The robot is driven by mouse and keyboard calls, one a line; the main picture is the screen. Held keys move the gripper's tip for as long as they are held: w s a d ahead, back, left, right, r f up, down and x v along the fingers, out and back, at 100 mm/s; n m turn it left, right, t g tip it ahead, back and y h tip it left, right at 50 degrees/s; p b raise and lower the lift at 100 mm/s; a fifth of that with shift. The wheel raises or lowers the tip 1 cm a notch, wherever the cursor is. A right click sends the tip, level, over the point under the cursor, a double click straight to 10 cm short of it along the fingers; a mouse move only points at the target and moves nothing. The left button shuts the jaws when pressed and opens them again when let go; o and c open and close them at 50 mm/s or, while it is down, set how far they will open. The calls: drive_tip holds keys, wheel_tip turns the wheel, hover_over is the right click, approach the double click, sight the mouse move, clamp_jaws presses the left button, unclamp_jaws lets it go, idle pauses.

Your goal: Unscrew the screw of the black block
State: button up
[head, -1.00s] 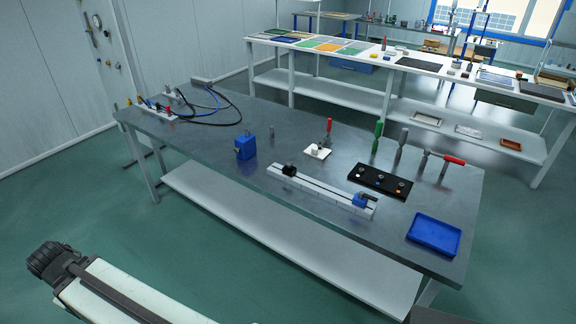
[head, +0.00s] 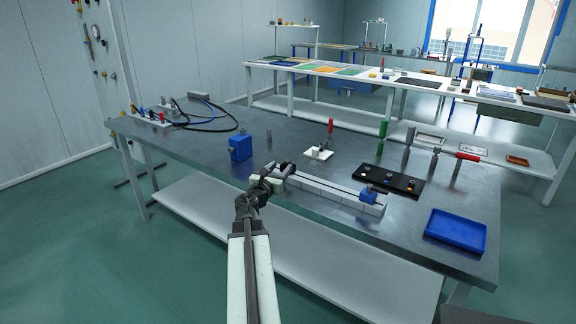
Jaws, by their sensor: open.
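The black block (head: 290,167) sits near the left end of the white rail (head: 325,190) on the grey table. My gripper (head: 278,170) is at that left end, right by the black block and overlapping it in the picture. It is open. Whether its fingers touch the block or stand around its screw cannot be told at this size. The screw itself is hidden or too small to make out. A blue block (head: 370,193) sits at the right end of the same rail.
A blue box (head: 240,146) stands left of the rail. Behind are a white plate with a red-handled clamp (head: 319,153) and a black plate with several round parts (head: 400,189). A blue tray (head: 456,229) lies at the right. Cables lie at the far left of the table (head: 200,165).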

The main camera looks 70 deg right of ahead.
sight(287, 161)
drive_tip(key=d, duration=0.7)
drive_tip(key=shift+s+d, duration=0.1)
drive_tip(key=shift+d, duration=0.25)
drive_tip(key=shift+a, duration=0.1)
clamp_jaws()
drive_tip(key=shift+s+a, duration=0.15)
drive_tip(key=shift+a, duration=0.05)
drive_tip(key=shift+d, duration=0.15)
drive_tip(key=shift+t, duration=0.3)
